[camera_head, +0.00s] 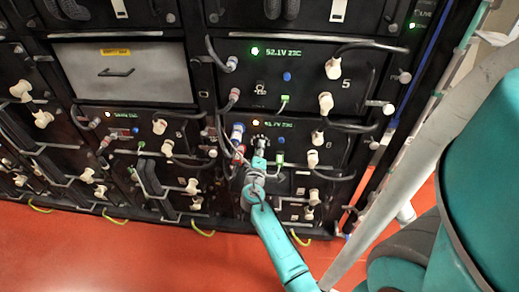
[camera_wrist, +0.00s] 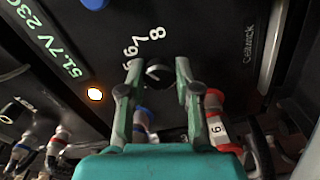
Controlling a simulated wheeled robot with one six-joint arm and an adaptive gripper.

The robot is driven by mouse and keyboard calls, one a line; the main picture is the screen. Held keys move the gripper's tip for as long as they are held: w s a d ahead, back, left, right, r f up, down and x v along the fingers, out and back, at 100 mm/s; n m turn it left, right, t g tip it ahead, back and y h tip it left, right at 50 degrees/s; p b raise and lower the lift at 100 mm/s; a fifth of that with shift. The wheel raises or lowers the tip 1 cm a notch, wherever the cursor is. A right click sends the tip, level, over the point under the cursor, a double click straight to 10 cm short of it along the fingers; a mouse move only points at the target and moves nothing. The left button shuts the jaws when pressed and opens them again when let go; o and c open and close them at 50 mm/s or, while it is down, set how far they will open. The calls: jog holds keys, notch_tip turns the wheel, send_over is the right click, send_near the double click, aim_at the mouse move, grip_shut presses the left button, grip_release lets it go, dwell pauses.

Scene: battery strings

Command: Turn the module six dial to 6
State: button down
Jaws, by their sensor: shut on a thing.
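The module six front (camera_head: 300,133) carries a green readout of about 51.7V and a "6" at its right in the head view. Its dial (camera_wrist: 157,75) is a small dark knob with white numerals on an arc; 7 and 8 are readable, and a numeral that looks like 6 is beside them. My gripper (camera_wrist: 158,68) has its two green fingers on either side of the dial and is shut on it. In the head view my gripper (camera_head: 260,150) reaches module six from below and mostly hides the dial. I cannot tell which number the dial points to.
A lit lamp (camera_wrist: 95,94) is left of the dial. Blue and red cable plugs (camera_head: 238,132) stand close to its left in the head view. Module five (camera_head: 300,75) is above. A pale rail (camera_head: 410,130) runs along the right. Red floor (camera_head: 110,260) is open in front.

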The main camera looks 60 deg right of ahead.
jog(key=shift+n, duration=1.1)
jog(key=c, duration=0.8)
grip_release()
jog(key=shift+a, duration=0.1)
jog(key=v, duration=1.2)
jog(key=shift+f, duration=0.1)
